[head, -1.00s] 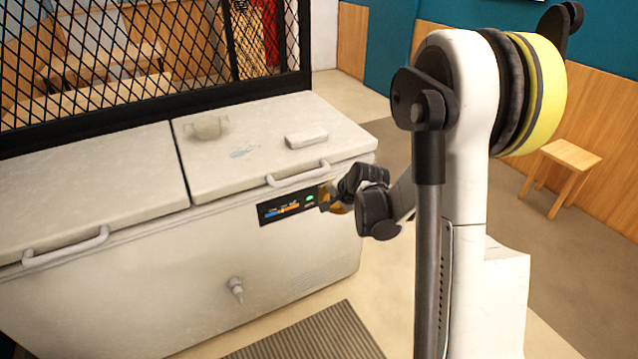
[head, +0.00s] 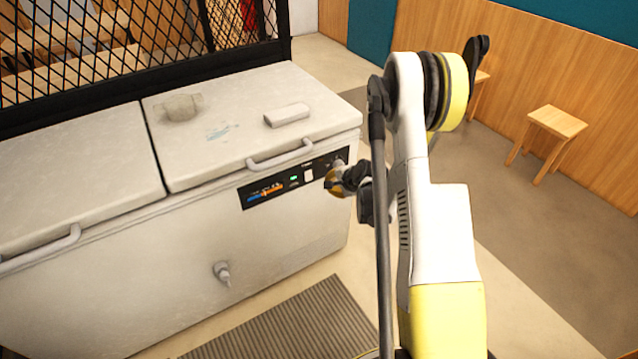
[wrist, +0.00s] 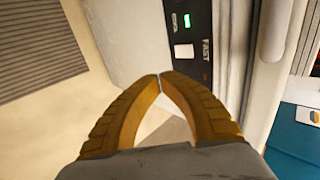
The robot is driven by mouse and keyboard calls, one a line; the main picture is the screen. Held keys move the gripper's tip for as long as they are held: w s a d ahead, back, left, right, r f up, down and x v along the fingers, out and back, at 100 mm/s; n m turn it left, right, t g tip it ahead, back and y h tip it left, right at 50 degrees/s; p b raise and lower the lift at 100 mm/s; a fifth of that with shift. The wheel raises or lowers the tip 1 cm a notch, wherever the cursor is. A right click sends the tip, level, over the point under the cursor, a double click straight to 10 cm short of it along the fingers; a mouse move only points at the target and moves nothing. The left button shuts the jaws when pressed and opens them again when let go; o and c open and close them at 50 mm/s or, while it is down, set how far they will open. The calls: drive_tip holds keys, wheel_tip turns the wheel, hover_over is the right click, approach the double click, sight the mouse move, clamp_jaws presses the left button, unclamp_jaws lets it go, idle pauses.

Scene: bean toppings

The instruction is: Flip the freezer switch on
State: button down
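The white chest freezer (head: 200,235) has a black control panel (head: 262,198) on its front, below the right lid's handle. A small green light (head: 293,178) and a white rocker switch (head: 308,175) sit on the panel. In the wrist view the white switch (wrist: 184,51) lies beside the word FAST, with the green light (wrist: 187,20) above it. My gripper (head: 333,184) is at the panel's right end, right of the switch. In the wrist view its yellow-brown fingers (wrist: 160,76) meet at the tips, empty, below the switch and apart from it in the picture. Whether the switch is on is unclear.
The lid handle (head: 280,155) juts out just above the panel. A drain tap (head: 222,273) sticks out lower on the freezer front. A ribbed mat (head: 290,325) lies on the floor before it. A wooden stool (head: 557,122) stands at the right, with open floor between.

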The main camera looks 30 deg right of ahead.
sight(309, 176)
drive_tip(key=b+x, duration=0.1)
drive_tip(key=x, duration=0.3)
drive_tip(key=w+r+b+x, duration=0.1)
drive_tip(key=b+x, duration=0.1)
drive_tip(key=x, duration=0.2)
drive_tip(key=w+b+x, duration=0.1)
drive_tip(key=b+x, duration=0.1)
drive_tip(key=x, duration=0.2)
drive_tip(key=shift+w+r, duration=0.15)
drive_tip(key=shift+w, duration=0.1)
drive_tip(key=shift+w, duration=0.4)
